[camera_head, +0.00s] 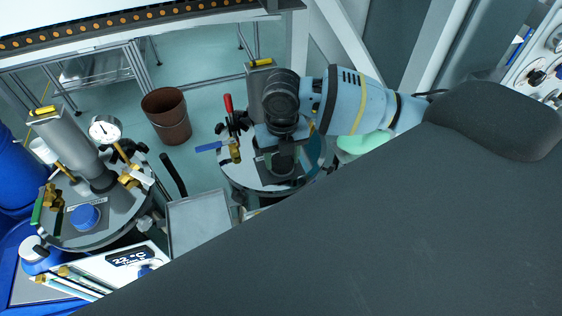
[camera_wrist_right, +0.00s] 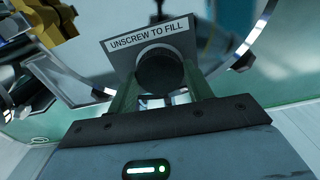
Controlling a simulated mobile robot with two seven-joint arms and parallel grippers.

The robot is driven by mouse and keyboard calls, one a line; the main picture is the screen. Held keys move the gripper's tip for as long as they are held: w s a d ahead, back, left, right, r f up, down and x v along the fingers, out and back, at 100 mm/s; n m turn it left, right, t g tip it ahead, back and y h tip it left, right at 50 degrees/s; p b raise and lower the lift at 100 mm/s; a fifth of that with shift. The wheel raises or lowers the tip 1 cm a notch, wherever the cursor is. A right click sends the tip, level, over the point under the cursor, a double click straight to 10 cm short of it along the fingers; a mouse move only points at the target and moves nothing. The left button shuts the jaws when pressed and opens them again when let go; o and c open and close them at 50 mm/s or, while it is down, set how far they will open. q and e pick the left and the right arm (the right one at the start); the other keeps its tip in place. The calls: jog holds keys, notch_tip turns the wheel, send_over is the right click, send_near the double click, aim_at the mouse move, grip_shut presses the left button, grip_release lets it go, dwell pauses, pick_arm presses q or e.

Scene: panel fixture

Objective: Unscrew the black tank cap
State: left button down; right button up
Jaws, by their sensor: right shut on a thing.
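The black tank cap (camera_head: 283,162) sits on the lid of the right-hand tank (camera_head: 239,174), partly hidden under my right gripper (camera_head: 281,146). In the right wrist view the black tank cap (camera_wrist_right: 160,72) shows as a dark round knob between the two greenish fingers of my right gripper (camera_wrist_right: 160,85). The fingers are shut on its sides. A plate (camera_wrist_right: 150,42) behind it reads "UNSCREW TO FILL". I cannot tell how far the cap is turned. My left gripper is not in view.
Valves with a red handle (camera_head: 229,104) and a blue handle (camera_head: 209,147) stand close left of my right gripper. Another tank with a blue cap (camera_head: 85,217) and a gauge (camera_head: 104,129) stands at the left. A brown bucket (camera_head: 167,116) stands on the floor behind.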

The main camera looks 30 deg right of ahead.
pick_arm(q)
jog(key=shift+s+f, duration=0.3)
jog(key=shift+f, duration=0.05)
pick_arm(e)
jog(key=shift+n, duration=1.6)
jog(key=shift+d, duration=0.1)
jog(key=shift+f+n+b, duration=0.1)
jog(key=shift+n+b, duration=0.25)
jog(key=shift+n, duration=0.65)
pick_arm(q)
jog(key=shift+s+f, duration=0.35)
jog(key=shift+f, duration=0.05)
pick_arm(e)
jog(key=shift+n, duration=0.8)
jog(key=shift+n, duration=0.9)
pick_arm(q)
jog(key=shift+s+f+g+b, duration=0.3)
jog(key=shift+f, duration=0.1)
pick_arm(e)
jog(key=shift+n, duration=0.8)
